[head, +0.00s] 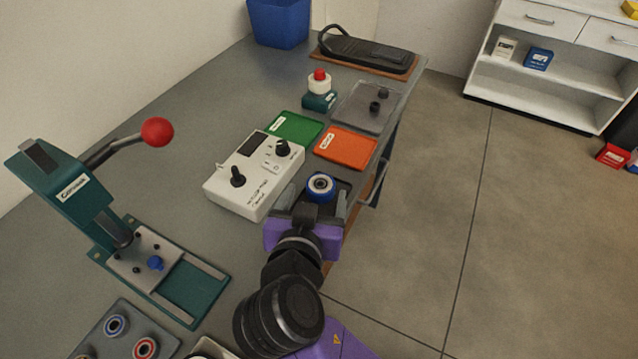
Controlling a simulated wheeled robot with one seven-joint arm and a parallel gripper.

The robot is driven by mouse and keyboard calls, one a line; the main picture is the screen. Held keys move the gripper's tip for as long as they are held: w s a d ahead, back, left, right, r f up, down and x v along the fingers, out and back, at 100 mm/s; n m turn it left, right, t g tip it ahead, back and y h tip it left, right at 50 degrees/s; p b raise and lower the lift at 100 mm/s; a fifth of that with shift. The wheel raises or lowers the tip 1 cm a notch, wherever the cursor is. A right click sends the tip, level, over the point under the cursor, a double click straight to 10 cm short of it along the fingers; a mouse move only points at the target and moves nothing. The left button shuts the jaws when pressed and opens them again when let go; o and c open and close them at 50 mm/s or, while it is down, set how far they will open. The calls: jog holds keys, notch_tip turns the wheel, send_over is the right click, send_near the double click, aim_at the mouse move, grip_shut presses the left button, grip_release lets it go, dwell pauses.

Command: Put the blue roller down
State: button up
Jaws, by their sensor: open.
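The blue roller (321,187), a blue ring with a pale inner ring and dark centre, is just beyond my gripper (315,203), at the table's right edge. A dark flat surface shows around and behind the roller; I cannot tell whether the roller rests on it. My gripper is open, its grey fingers spread to the left and right at the near side of the roller. Contact between fingers and roller cannot be made out. Another blue-ringed roller (115,325) and a red-ringed one (145,348) sit in a grey tray (97,340) at lower left.
A white control box (222,187) with black knobs stands left of my gripper. A teal press (60,172) with a red-ball lever stands at left. Open floor lies right.

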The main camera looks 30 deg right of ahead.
jog(key=shift+v, duration=2.8)
jog(key=shift+d, duration=0.1)
